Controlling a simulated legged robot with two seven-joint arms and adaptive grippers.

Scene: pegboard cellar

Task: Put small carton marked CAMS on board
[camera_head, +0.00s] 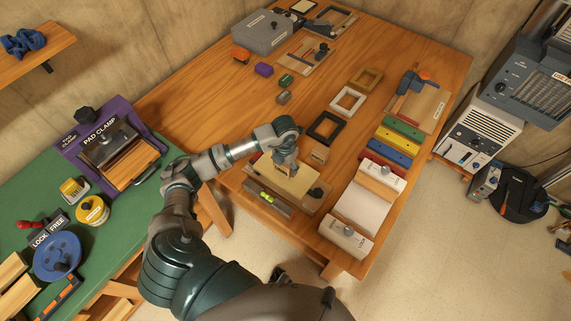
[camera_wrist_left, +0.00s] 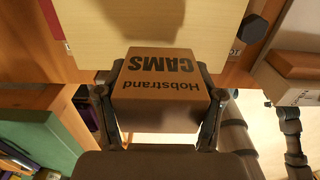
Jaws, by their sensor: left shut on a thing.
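My left gripper (camera_head: 284,162) is shut on a small brown carton, which the left wrist view shows with "Hobstrand CAMS" on its face (camera_wrist_left: 160,88). The fingers (camera_wrist_left: 158,115) grip it from both sides. The carton is over a pale board (camera_wrist_left: 150,22), which lies near the front edge of the wooden table in the head view (camera_head: 304,183). In the head view the gripper covers most of the carton. I cannot tell whether the carton touches the board. My right gripper is not in view.
Another small brown box (camera_head: 319,154) stands just right of the board. A dark knob (camera_head: 315,192) is at the board's right side, and a level with a yellow-green vial (camera_head: 267,197) lies along its front. A block-ended fixture (camera_head: 361,206) stands further right.

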